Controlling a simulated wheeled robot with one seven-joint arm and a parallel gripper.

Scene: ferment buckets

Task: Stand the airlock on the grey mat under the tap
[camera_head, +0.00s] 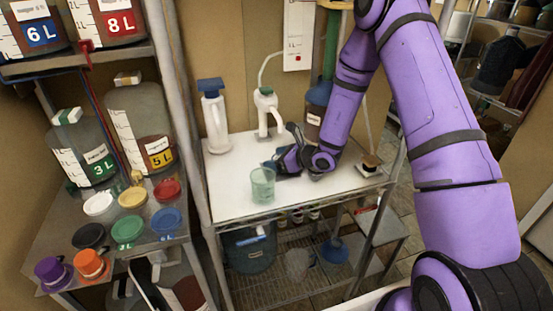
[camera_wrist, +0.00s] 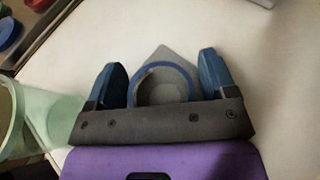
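My gripper (camera_wrist: 163,75) is low over the white table top, near the tap. In the wrist view, a round piece with a blue rim and grey inside (camera_wrist: 162,67) lies between its two dark blue fingers, probably the airlock seen from above. A grey mat (camera_wrist: 168,52) shows as a pointed corner just beyond the blue rim. The white tap (camera_head: 266,108) stands behind my gripper. In the head view my gripper (camera_head: 280,163) hides the piece and the mat.
A green translucent cup (camera_head: 262,184) stands on the white table (camera_head: 232,190), left of my gripper, and shows close in the wrist view (camera_wrist: 35,120). A white bottle with a blue top (camera_head: 214,118) stands at the back left. Coloured lids (camera_head: 130,229) cover the left shelf.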

